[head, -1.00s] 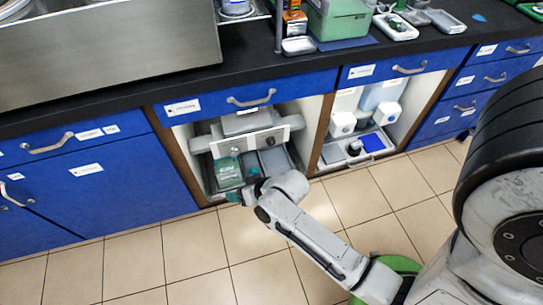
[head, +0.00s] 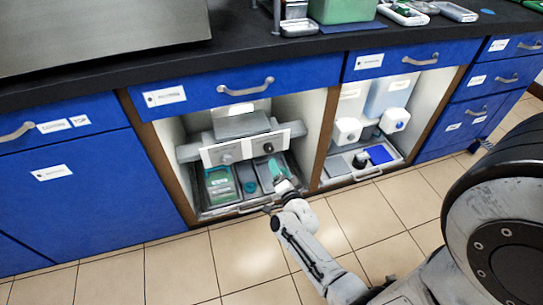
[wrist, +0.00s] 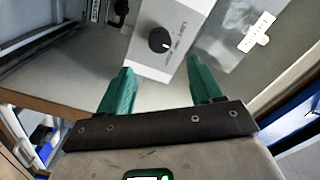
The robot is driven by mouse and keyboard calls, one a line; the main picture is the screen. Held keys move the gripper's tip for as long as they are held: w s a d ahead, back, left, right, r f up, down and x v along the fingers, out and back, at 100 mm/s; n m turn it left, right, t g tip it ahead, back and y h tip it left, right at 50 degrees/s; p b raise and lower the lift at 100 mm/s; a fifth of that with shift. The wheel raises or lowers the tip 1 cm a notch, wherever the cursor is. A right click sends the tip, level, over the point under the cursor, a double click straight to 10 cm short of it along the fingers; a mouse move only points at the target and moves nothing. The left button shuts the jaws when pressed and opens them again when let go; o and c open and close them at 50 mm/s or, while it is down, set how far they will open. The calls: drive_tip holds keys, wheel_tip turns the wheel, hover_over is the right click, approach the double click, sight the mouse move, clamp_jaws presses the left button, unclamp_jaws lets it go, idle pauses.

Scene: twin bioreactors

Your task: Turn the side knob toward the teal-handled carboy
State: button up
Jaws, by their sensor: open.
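In the wrist view a round black knob (wrist: 159,40) on a white face (wrist: 172,18) lies just beyond and between the fingertips, not touched. In the head view my gripper (head: 264,178) is below the panel, over the tray. I cannot make out a teal-handled carboy for certain.
A grey tray (head: 240,208) with a green-labelled container (head: 220,186) sits low in the bay. The right bay holds white-capped containers (head: 347,131) and a blue item (head: 379,154). Wooden cabinet edges (head: 163,165) flank the bay. The tiled floor in front is clear.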

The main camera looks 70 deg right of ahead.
sight(270, 150)
drive_tip(key=b+x, duration=0.2)
drive_tip(key=x, duration=0.6)
drive_tip(key=shift+w+d+b, duration=0.2)
drive_tip(key=shift+w+b, duration=0.1)
drive_tip(key=shift+b, duration=0.1)
drive_tip(key=c, duration=1.1)
drive_tip(key=shift+o, duration=0.2)
drive_tip(key=shift+n, duration=0.4)
drive_tip(key=n+p, duration=0.1)
drive_tip(key=n, duration=0.2)
drive_tip(key=shift+n, duration=0.3)
drive_tip(key=shift+a+n+p, duration=0.1)
drive_tip(key=shift+n+p, duration=0.5)
drive_tip(key=shift+n, duration=1.6)
